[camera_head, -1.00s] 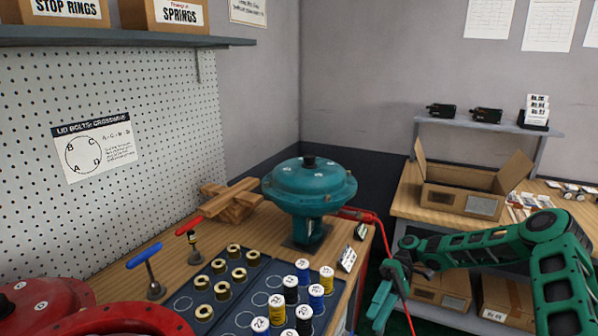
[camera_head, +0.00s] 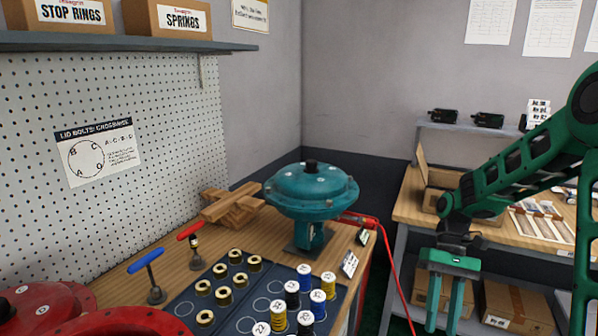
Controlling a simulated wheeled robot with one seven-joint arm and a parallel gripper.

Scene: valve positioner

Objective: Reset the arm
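My green arm comes in from the right edge and bends down at the wrist. My gripper (camera_head: 445,300) hangs with its fingers pointing down, in front of the back-right bench and right of the left workbench. The two fingers stand apart with a gap between them, and I see nothing held there. The teal valve actuator (camera_head: 311,190) stands upright on the left workbench (camera_head: 268,228), well left of my gripper.
A dark tray (camera_head: 238,325) holds springs and numbered spools (camera_head: 278,315). Blue (camera_head: 145,260) and red (camera_head: 189,231) T-handle tools, wooden blocks (camera_head: 230,203) and a red housing (camera_head: 40,305) share the bench. A red hose (camera_head: 385,250) hangs off it. Boxes (camera_head: 512,306) lie under the right bench (camera_head: 408,205).

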